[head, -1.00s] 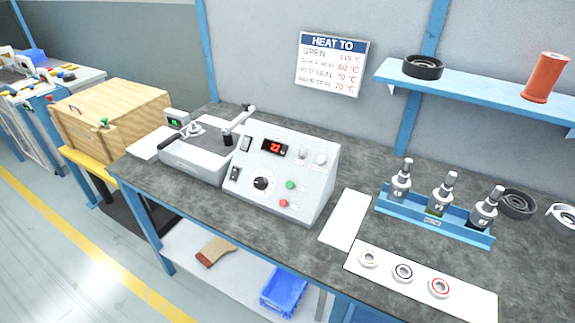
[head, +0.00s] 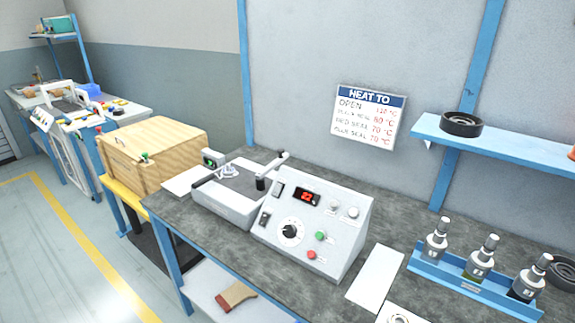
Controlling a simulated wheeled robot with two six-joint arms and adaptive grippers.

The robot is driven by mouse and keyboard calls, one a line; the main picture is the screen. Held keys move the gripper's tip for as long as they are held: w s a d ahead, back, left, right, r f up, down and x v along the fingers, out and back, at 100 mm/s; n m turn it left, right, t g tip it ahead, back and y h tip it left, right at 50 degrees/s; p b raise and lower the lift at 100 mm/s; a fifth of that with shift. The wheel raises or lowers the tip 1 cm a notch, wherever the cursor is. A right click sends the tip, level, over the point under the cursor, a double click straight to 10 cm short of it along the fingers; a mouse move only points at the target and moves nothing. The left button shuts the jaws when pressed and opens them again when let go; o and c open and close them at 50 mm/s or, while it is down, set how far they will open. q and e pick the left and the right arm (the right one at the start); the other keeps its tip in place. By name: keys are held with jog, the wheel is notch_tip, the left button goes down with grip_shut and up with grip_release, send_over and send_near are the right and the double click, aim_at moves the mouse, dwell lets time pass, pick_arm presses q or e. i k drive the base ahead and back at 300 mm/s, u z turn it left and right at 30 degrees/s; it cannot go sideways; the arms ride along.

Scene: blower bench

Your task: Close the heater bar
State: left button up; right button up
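The heater (head: 238,190) stands on the dark bench, left of its control box. It is a low grey unit with a dark top. Its bar (head: 271,169), a light arm with a dark grip, stands raised at the right rear of the heater and slants up to the right. A small ring-like part (head: 229,171) lies on the heater top. The control box (head: 312,222) has a red display reading about 22, a black dial, and green and red buttons. Neither of my grippers is in view.
A wooden crate (head: 155,153) stands left of the bench, and a small meter with a green display (head: 211,158) sits beside the heater. A blue rack (head: 470,283) with three metal-topped bottles stands at the right. A wall sign (head: 367,117) lists temperatures. A white sheet (head: 376,278) lies between box and rack.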

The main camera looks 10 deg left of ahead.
aim_at(283, 156)
jog(key=u, duration=2.15)
jog(key=i, duration=1.15)
jog(key=z, duration=3.4)
